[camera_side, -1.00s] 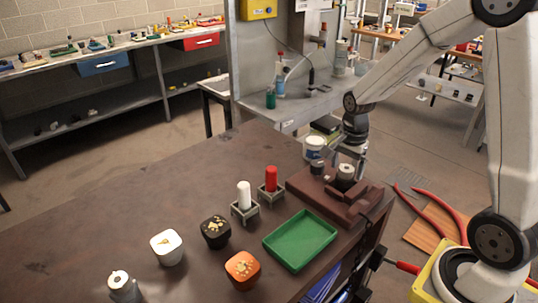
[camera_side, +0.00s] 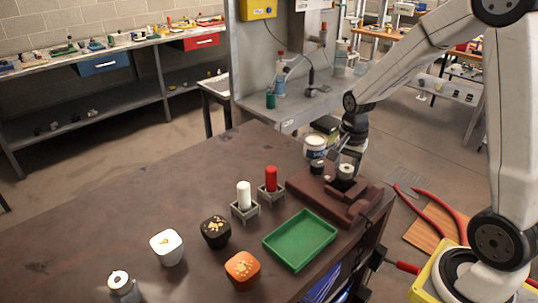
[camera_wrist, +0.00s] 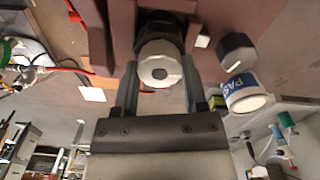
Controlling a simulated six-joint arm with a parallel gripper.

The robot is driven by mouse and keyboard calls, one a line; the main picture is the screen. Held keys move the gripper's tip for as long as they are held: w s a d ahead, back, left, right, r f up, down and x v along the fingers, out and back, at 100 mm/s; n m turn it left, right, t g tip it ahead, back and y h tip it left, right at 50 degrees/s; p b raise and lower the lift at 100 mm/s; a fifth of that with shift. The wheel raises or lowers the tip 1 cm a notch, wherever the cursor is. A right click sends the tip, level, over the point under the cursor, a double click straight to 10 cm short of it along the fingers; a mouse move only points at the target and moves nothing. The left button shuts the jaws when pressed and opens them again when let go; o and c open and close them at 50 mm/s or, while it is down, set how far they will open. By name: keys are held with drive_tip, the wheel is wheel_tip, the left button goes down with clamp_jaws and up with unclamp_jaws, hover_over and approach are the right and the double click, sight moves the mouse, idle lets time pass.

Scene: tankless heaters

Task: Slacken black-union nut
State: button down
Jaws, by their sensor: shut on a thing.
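The black union (camera_side: 345,173) stands upright in the brown vise-like fixture (camera_side: 325,203) at the right end of the dark workbench. In the wrist view the union shows a pale round end with a dark centre (camera_wrist: 160,70) and a black, ribbed nut (camera_wrist: 160,27) behind it. My gripper (camera_side: 347,158) is over the fixture, with its two fingers on either side of the union. In the wrist view my gripper (camera_wrist: 160,80) is shut on the union; the exact contact is partly hidden.
A dark hexagonal cap (camera_wrist: 237,50) sits close beside the union, with a white-and-blue tub (camera_side: 315,147) behind. A green tray (camera_side: 300,240) and red (camera_side: 271,179) and white (camera_side: 244,194) cylinders in stands are nearby.

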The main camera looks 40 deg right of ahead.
drive_tip(key=n, duration=0.4)
drive_tip(key=shift+w, duration=0.1)
drive_tip(key=n, duration=0.7)
drive_tip(key=shift+n, duration=0.4)
drive_tip(key=shift+a+n, duration=0.1)
drive_tip(key=shift+n, duration=1.7)
drive_tip(key=shift+w, duration=0.1)
drive_tip(key=shift+c, duration=0.6)
unclamp_jaws()
drive_tip(key=shift+r, duration=0.15)
